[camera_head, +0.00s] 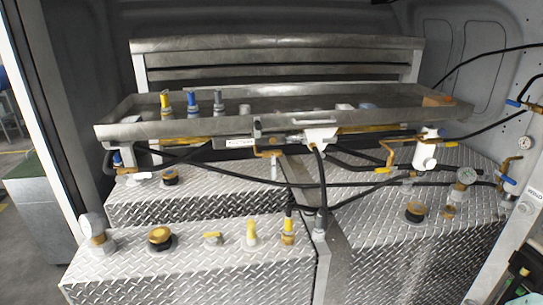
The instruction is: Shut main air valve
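Several valves are in view, and I cannot tell from a label which one is the main air valve. On the right wall, a valve with a brass-coloured lever and a blue part (508,170) sits beside a gauge. Higher on that wall is a small blue-handled valve (515,103) on a black hose. A white filter body with a blue and brass fitting (426,150) hangs under the tray's right end. A yellow-brown lever (386,155) is just left of it. Small size hides the exact lever positions.
A metal tray (300,122) with bottles spans the middle. Diamond-plate tanks (190,270) with caps and gauges stand below. Black hoses (235,178) cross in front of them. A white door frame (40,110) bounds the left. A small label (535,192) is at the right edge.

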